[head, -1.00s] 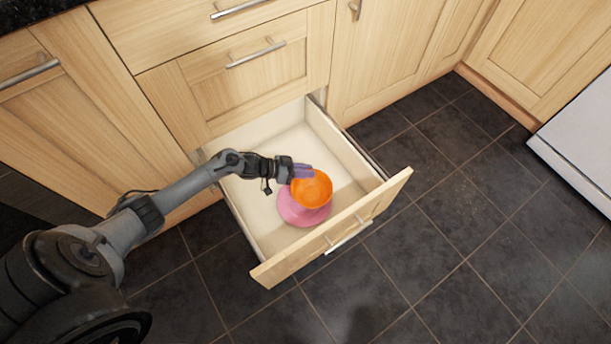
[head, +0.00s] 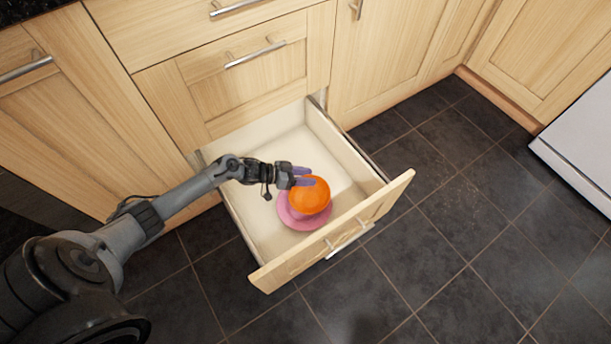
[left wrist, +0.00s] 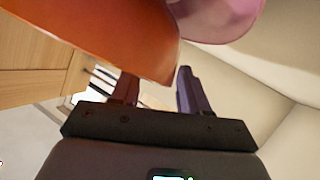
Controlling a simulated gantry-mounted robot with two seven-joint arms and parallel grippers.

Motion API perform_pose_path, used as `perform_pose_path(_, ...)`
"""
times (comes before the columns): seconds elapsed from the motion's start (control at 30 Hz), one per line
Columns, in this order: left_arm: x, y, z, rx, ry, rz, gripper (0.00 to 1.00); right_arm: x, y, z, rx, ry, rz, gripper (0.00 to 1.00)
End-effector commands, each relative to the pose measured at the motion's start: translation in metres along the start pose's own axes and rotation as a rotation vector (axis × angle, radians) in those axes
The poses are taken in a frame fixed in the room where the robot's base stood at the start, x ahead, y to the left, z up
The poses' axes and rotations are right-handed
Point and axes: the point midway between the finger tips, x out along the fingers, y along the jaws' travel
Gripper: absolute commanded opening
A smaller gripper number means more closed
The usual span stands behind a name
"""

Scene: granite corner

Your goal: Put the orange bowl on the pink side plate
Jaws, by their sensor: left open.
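The orange bowl (head: 309,197) is over the pink side plate (head: 304,224), inside the open drawer, and covers much of the plate in the head view. The bowl looks tilted; I cannot tell whether it rests fully on the plate. My left gripper (head: 305,176) is open at the bowl's upper-left edge. In the left wrist view the bowl (left wrist: 95,35) fills the upper left, close to the fingers (left wrist: 157,88), and part of the pink plate (left wrist: 222,18) shows behind it. My right gripper is not in view.
The open drawer (head: 244,222) has pale walls around the plate, and its wooden front (head: 385,203) is toward the lower right. The back of the drawer floor is bare. Wooden cabinets (head: 235,85) stand above it, and dark floor tiles (head: 450,230) are clear at right.

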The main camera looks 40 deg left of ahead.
Motion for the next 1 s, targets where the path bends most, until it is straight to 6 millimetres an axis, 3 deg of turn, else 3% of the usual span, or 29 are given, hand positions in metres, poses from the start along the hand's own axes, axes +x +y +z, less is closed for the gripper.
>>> perform_pose_path(0.5, -0.04, 0.001, -0.003, 0.0, -0.001, -0.001, 0.45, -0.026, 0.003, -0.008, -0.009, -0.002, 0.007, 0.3)
perform_pose_path(1.0, -0.04, 0.003, -0.005, 0.009, 0.003, 0.001, 0.45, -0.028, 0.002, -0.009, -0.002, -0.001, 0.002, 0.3)
